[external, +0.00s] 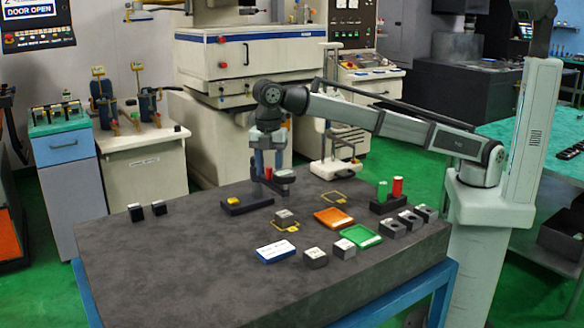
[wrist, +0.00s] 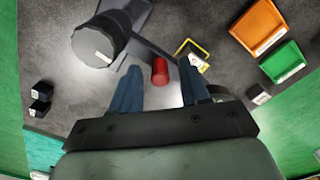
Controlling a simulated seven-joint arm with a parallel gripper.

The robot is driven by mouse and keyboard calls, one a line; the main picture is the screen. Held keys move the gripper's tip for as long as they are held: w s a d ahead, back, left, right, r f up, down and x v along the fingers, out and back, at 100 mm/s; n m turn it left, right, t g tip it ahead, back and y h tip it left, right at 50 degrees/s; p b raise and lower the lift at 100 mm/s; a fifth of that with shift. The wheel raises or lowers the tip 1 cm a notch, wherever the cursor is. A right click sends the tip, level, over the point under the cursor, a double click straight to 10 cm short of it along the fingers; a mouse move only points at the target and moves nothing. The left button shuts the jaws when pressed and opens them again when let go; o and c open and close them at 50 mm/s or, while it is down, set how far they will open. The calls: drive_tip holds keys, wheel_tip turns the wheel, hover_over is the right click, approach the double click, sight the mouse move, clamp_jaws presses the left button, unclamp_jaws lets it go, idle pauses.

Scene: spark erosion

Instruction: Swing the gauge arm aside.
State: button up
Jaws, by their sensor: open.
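The gauge arm (external: 284,177) is a dark bar low over the dark slab, with an upright red knob (external: 268,172) by it. In the wrist view the arm (wrist: 145,51) runs from a round dark grey head (wrist: 100,38) toward the right, and the red knob shows (wrist: 159,71). My gripper (external: 264,166) points down at the gauge. In the wrist view its blue fingers (wrist: 158,78) are apart, one on each side of the red knob as seen from above. I cannot tell whether either finger touches it. The fingers partly hide the gauge in the external view.
A dark block with a yellow top (external: 233,201) sits left of the gauge. The slab's left front (external: 170,265) is clear.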

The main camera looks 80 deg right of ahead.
drive_tip(key=shift+f, duration=0.35)
clamp_jaws()
idle(0.3)
